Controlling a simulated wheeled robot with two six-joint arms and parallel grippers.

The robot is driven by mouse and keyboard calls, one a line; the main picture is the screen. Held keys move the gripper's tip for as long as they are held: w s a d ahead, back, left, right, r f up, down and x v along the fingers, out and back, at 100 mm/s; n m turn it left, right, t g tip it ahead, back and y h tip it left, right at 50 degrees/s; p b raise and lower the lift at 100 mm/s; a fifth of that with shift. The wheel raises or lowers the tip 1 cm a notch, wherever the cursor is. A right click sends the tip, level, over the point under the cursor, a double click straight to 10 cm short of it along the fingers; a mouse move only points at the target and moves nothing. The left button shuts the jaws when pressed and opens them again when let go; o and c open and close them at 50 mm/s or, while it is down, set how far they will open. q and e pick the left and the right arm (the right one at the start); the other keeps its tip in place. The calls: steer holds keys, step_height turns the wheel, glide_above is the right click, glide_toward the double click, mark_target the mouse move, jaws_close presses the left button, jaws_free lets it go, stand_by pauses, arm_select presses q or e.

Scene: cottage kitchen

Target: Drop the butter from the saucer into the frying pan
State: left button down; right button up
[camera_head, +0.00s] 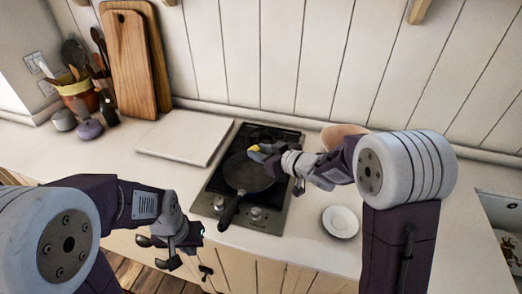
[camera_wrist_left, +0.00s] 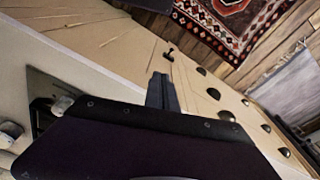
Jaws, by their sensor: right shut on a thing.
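The butter (camera_head: 253,148) is a small yellow piece at the tips of my right gripper (camera_head: 257,152), which is shut on it above the far part of the frying pan. The dark frying pan (camera_head: 243,174) sits on the stove with its handle pointing to the front. The white saucer (camera_head: 340,222) stands on the counter right of the stove and looks empty.
The stove (camera_head: 217,192) has knobs along its front. A pale flat board (camera_head: 180,140) lies left of it. Wooden cutting boards (camera_head: 131,65), utensil pots and bottles stand at the back left. A tan round object (camera_head: 343,134) is partly hidden behind my right arm.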

step_height(320, 180, down, 6)
steer(key=b, duration=0.5)
steer(key=shift+w+r, duration=0.1)
steer(key=shift+r, duration=0.15)
steer(key=shift+d, duration=0.1)
steer(key=o, duration=0.8)
steer(key=p+v, duration=0.1)
steer(key=v, duration=0.8)
